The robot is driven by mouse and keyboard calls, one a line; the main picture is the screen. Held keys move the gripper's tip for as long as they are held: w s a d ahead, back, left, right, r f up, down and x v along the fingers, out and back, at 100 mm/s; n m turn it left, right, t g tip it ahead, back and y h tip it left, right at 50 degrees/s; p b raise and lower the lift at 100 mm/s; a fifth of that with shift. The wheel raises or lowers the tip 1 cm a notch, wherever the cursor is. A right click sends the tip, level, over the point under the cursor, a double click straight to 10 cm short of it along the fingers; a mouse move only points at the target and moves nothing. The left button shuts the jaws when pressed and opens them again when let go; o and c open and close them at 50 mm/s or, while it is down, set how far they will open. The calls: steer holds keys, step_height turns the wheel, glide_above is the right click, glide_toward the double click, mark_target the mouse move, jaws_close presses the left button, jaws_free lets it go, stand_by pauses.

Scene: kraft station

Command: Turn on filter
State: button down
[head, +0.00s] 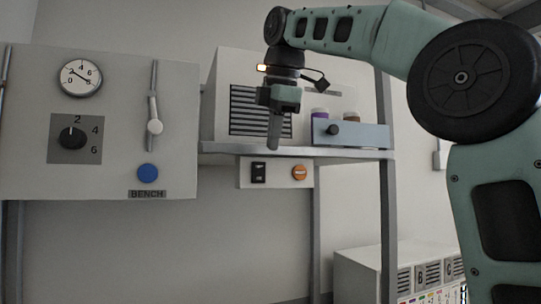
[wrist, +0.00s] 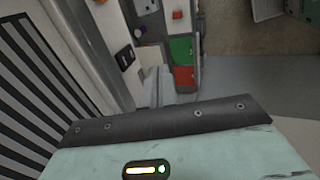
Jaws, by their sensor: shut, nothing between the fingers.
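A light panel (head: 276,173) hangs under the shelf. It carries a black rocker switch (head: 258,172) at its left and a round orange button (head: 299,173) at its right; their labels are too small to read. The rocker also shows in the wrist view (wrist: 124,60). A white box with a dark slatted vent (head: 246,110) stands on the shelf above. My gripper (head: 274,146) points down in front of the vent, its fingers shut and empty. Its tips are above the rocker and the button in the head view, apparently touching nothing. The wrist view shows its fingertips (wrist: 155,90) beside the panel.
The shelf edge (head: 340,153) runs below my gripper, with a blue-grey holder (head: 350,133) and jars at right. At left, a bench panel (head: 100,180) carries a gauge, a dial, a lever and a blue button. A cabinet (head: 375,270) stands low at right.

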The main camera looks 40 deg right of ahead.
steer(key=shift+s+v, duration=0.15)
steer(key=shift+v, duration=0.6)
steer(key=shift+s+v, duration=0.15)
steer(key=shift+v, duration=0.65)
steer(key=shift+f, duration=0.2)
steer(key=a+f+m+g+y+b, duration=0.1)
steer(key=a+f+b, duration=0.2)
steer(key=a+f, duration=0.55)
steer(key=s+a+f+m+b, duration=0.1)
steer(key=a+f+b, duration=0.15)
steer(key=f, duration=1.05)
steer(key=a+f+m+g+y+b, duration=0.1)
steer(key=a+f+b, duration=0.1)
steer(key=a+f, duration=0.7)
steer(key=s+f+m+b, duration=0.1)
steer(key=s+f+b, duration=0.1)
steer(key=s+f, duration=0.4)
steer(key=s+f+m+g+b, duration=0.1)
steer(key=s+f, duration=0.6)
steer(key=f, duration=0.7)
steer(key=s+f+m+g+b, duration=0.1)
steer(key=s+f+m+b, duration=0.1)
steer(key=s+f, duration=0.5)
step_height(320, 180, down, 3)
steer(key=shift+s+f+b, duration=0.15)
steer(key=shift+s+b, duration=0.05)
steer(key=shift+b, duration=0.3)
steer(key=shift+a, duration=0.15)
